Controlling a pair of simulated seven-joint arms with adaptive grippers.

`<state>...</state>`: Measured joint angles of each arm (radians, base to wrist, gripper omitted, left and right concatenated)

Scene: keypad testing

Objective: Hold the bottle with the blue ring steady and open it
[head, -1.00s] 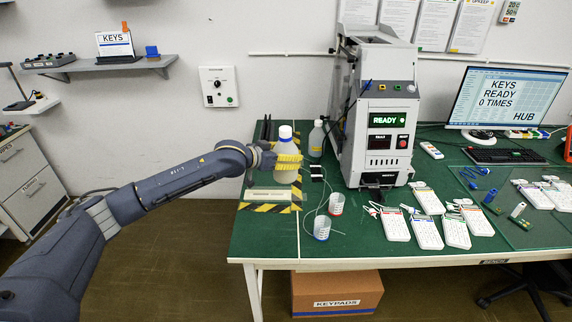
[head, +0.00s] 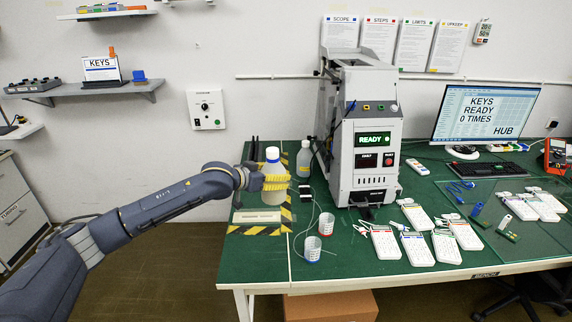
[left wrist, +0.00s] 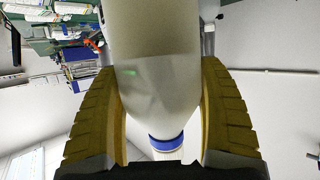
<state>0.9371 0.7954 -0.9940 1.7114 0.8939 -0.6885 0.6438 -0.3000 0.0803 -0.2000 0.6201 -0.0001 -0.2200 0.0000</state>
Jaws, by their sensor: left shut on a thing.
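The bottle with the blue ring (head: 272,154) is pale, with a white top above the ring, and looks upright at the back left of the green table. My left gripper (head: 274,182) has its yellow fingers shut around the bottle's body, below the ring. In the left wrist view, the bottle's body (left wrist: 155,70) sits between both yellow fingers, and the blue ring (left wrist: 167,142) shows towards the bottom of the picture. I cannot tell whether the bottle's base touches the table. My right gripper is not in view.
A grey bottle (head: 304,160) stands just right of the held one. The grey machine (head: 365,135) reads READY. Two small cups (head: 312,248) stand in front, and several white keypads (head: 418,250) lie to the right. A pale block (head: 256,216) lies by the striped tape.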

